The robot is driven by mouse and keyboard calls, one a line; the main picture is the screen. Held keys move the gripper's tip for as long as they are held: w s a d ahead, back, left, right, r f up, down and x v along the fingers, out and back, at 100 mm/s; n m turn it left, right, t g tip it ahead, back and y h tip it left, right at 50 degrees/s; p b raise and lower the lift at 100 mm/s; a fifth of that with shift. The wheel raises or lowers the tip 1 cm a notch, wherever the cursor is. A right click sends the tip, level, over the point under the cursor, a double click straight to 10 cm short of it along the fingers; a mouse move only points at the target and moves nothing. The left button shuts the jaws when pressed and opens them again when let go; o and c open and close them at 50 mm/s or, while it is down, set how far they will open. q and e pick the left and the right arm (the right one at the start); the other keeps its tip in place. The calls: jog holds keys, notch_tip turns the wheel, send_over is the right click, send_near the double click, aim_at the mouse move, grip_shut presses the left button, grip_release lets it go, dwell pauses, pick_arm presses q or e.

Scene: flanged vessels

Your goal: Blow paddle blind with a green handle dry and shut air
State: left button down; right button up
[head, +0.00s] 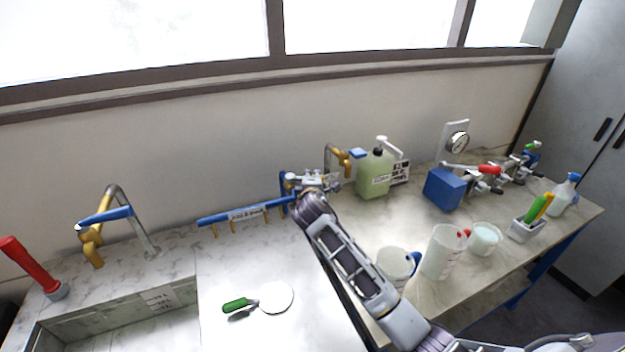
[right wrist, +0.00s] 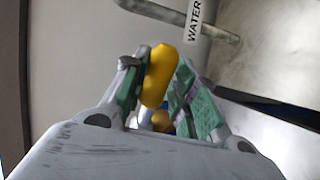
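The paddle blind lies flat on the pale counter in the head view, with a green handle (head: 236,305) to the left and a round pale disc (head: 277,297) to the right. My right gripper (head: 310,183) is well above and beyond it, at the back of the counter by the blue rail's right end. In the right wrist view, a yellow part (right wrist: 159,76) sits between the green-padded fingers (right wrist: 163,88). It fills most of the gap, but I cannot tell whether they grip it. My left gripper is not in view. Air flow cannot be seen.
A blue rail (head: 232,215) with brass hooks runs along the back. A sink tap (head: 105,222) and red handle (head: 28,264) stand left. A soap bottle (head: 373,176), blue box (head: 444,188), jug (head: 443,251) and beaker (head: 485,238) stand right. A WATER label (right wrist: 193,20) shows on a pipe.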

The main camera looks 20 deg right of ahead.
jog(key=shift+o, duration=1.1)
jog(key=shift+r, duration=0.15)
jog(key=shift+v, duration=5.9)
jog(key=shift+a, duration=0.1)
jog(key=shift+c, duration=0.2)
